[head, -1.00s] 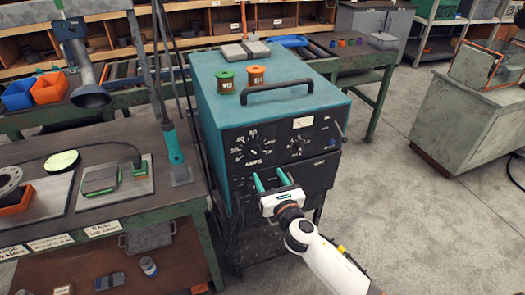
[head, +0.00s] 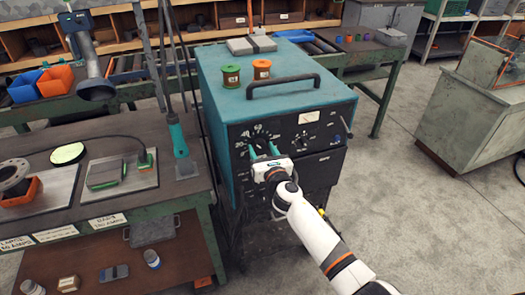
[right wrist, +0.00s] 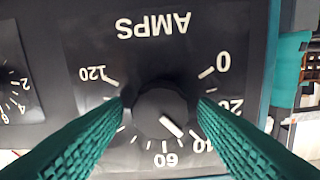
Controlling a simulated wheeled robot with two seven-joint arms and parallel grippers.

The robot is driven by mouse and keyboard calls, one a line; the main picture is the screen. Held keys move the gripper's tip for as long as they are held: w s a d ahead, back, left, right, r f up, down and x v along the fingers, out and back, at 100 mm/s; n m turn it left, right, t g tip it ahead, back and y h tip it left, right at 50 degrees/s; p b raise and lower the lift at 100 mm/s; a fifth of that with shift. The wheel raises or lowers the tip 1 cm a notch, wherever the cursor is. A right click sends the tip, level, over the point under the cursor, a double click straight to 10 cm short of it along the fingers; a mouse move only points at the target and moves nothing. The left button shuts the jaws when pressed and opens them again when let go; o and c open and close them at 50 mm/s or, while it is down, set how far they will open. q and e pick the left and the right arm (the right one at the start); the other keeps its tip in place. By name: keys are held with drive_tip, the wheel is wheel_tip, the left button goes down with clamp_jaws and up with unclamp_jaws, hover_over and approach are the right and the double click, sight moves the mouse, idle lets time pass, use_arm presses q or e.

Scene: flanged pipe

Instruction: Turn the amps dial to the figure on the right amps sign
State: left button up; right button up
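The amps dial, a black knob (right wrist: 158,108) with a white pointer line, is on the black front panel of the teal welder (head: 225,103). In the right wrist view the scale is upside down and the pointer lies between 40 and 60. My right gripper (head: 262,150) is at the dial; its teal fingers (right wrist: 162,100) are on either side of the knob. They look open, though contact is hard to judge. On the bench edge, the right amps sign (head: 107,221) appears to read "BARS"; its figure is too small to read surely. My left gripper is not in view.
A second knob (head: 300,143) and a meter sit to the right on the panel. The workbench (head: 200,184) stands close on the left. Open floor lies right.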

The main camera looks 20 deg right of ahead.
drive_tip(key=c, duration=0.8)
drive_tip(key=shift+m, duration=0.4)
drive_tip(key=m+b, duration=0.1)
drive_tip(key=m, duration=0.3)
drive_tip(key=shift+f+m, duration=0.1)
drive_tip(key=shift+m, duration=0.2)
drive_tip(key=m+b, duration=0.1)
drive_tip(key=m, duration=1)
drive_tip(key=shift+m+b, duration=0.4)
drive_tip(key=m, duration=0.6)
drive_tip(key=shift+m, duration=0.4)
